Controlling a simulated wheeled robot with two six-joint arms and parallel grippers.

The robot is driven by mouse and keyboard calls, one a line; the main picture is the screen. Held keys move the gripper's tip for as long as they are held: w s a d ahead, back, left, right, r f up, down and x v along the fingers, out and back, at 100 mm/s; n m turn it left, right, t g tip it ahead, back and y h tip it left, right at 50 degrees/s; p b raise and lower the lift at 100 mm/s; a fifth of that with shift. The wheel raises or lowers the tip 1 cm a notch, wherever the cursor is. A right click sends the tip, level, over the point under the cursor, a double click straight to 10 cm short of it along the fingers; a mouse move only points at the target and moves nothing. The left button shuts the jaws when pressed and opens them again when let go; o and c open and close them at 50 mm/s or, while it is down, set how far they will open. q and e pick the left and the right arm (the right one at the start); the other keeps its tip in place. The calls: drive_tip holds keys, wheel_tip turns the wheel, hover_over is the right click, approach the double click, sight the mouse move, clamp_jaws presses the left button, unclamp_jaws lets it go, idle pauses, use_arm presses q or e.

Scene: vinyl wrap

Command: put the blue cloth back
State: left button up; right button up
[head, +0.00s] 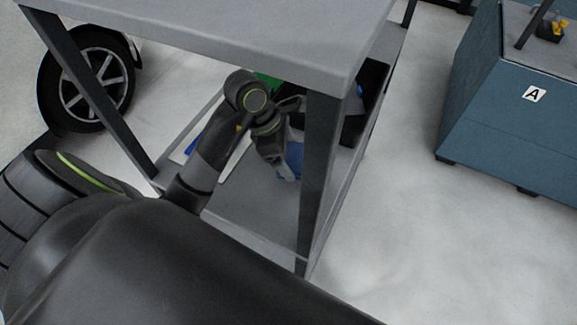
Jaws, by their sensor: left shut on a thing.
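My left gripper (283,165) reaches under the tabletop, over the lower shelf of a grey table. It is shut on the blue cloth (294,158), which shows at its fingers just left of the dark front leg. The leg and my gripper hide part of the cloth. I cannot tell whether the cloth touches the shelf. My right gripper is not in the picture.
The grey table (215,35) has a top, dark legs (318,180) and a lower shelf (250,215). On the shelf behind my arm are a green thing (268,82), a blue and white thing (196,143) and a black bin (372,85). A blue cabinet (500,140) stands right. The shelf's front is bare.

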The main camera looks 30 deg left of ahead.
sight(288, 162)
use_arm(q)
drive_tip(key=shift+f+b, duration=0.3)
drive_tip(key=shift+f, duration=0.2)
wheel_tip(288, 162, down, 2)
drive_tip(key=shift+p, duration=0.35)
drive_tip(key=shift+f, duration=0.2)
drive_tip(key=shift+s, duration=0.1)
drive_tip(key=o, duration=1.2)
drive_tip(key=shift+o, duration=0.2)
drive_tip(key=shift+r, duration=0.1)
drive_tip(key=p+v, duration=0.7)
drive_tip(key=v, duration=0.4)
drive_tip(key=shift+r, duration=0.4)
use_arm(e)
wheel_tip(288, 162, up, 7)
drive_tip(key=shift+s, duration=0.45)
use_arm(q)
drive_tip(key=shift+a, duration=0.15)
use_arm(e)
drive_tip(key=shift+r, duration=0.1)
